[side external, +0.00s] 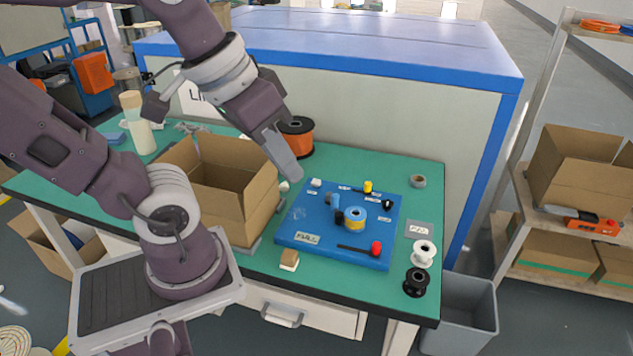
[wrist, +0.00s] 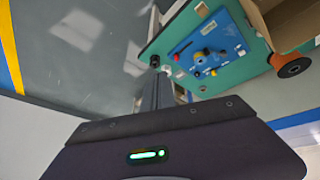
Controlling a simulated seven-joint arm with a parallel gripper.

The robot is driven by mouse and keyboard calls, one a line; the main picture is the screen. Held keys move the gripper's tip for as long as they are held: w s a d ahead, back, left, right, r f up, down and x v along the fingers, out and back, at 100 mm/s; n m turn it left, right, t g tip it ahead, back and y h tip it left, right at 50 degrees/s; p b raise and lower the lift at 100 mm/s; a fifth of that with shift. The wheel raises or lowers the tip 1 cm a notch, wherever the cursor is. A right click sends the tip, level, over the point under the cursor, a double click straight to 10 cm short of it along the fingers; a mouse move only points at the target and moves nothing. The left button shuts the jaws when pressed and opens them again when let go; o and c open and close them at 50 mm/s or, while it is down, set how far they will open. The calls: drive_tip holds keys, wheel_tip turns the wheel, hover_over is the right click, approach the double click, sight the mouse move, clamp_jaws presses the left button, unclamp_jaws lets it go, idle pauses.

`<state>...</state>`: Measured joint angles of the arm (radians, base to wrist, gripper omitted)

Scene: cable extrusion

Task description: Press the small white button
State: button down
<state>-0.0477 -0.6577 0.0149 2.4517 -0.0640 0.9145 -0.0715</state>
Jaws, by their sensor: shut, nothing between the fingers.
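A blue control panel (side external: 305,225) lies on the green table. A small white button-like block (side external: 316,183) stands at its back left corner. The panel also carries a yellow knob (side external: 368,187), a black knob (side external: 387,204), an orange-yellow dial (side external: 355,216) and a red-ended lever (side external: 376,248). My gripper (side external: 295,178) is shut and empty, pointing down just left of the white block, apparently above the table. Whether it touches anything is unclear. In the wrist view my shut fingers (wrist: 158,80) show with the panel (wrist: 185,52) beyond; I cannot make out the white button there.
An open cardboard box (side external: 225,190) stands left of the panel, close to my arm. An orange spool (side external: 298,137) is behind the gripper. A white spool (side external: 424,253) and a black spool (side external: 416,283) stand at the right edge. A grey cabinet (side external: 400,120) rises behind.

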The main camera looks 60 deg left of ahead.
drive_tip(key=w+a+f+n+g+h, duration=0.1)
drive_tip(key=w+a+f+n+h, duration=0.1)
drive_tip(key=w+a+n, duration=0.6)
drive_tip(key=w+a+f+n+h, duration=0.1)
drive_tip(key=w+a+n+h, duration=0.25)
drive_tip(key=w+n, duration=0.8)
drive_tip(key=n+t, duration=0.4)
drive_tip(key=n, duration=1.3)
hover_over(313, 181)
wheel_tip(313, 181, down, 20)
drive_tip(key=shift+y, duration=0.45)
drive_tip(key=shift+r, duration=0.1)
drive_tip(key=shift+f, duration=4.4)
drive_tip(key=shift+f, duration=0.15)
